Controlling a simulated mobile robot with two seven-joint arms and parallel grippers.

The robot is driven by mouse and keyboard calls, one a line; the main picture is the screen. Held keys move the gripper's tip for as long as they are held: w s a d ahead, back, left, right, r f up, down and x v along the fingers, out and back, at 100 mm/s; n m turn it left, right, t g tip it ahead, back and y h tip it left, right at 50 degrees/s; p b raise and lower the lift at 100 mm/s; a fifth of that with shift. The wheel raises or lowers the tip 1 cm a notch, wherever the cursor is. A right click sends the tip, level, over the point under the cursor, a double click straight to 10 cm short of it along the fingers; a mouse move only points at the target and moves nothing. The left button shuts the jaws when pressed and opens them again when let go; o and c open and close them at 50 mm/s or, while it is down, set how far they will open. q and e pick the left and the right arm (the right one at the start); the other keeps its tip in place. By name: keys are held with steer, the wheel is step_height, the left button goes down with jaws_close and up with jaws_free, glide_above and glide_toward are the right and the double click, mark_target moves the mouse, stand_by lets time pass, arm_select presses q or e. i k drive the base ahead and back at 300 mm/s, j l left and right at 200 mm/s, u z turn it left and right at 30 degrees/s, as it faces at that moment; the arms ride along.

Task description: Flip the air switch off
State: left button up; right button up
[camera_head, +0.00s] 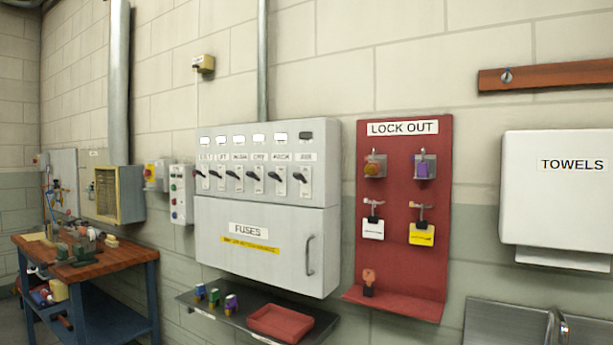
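A grey switch panel (268,210) is mounted on the wall in the middle of the view. Several black-handled switches sit in a row on it, each with a label and a small indicator above. The rightmost switch (302,178) is under a label that appears to read AIR (304,157). Its black handle points to the upper left. The indicator (306,135) above it is dark, while the other indicators look white. Neither of my grippers is in view.
A red LOCK OUT board (408,200) with padlocks and tags hangs right of the panel. A dark shelf (212,312) below holds a red tray (280,322) and small padlocks. A workbench (100,262) stands left; a towel dispenser (555,190) hangs right.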

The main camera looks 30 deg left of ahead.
mark_target(298, 175)
steer(key=i+j+z, duration=0.1)
steer(key=j, duration=0.6)
steer(key=i+j, duration=0.1)
steer(key=j, duration=0.6)
steer(key=i+j+z, duration=0.15)
steer(key=j, duration=0.6)
steer(key=k, duration=0.05)
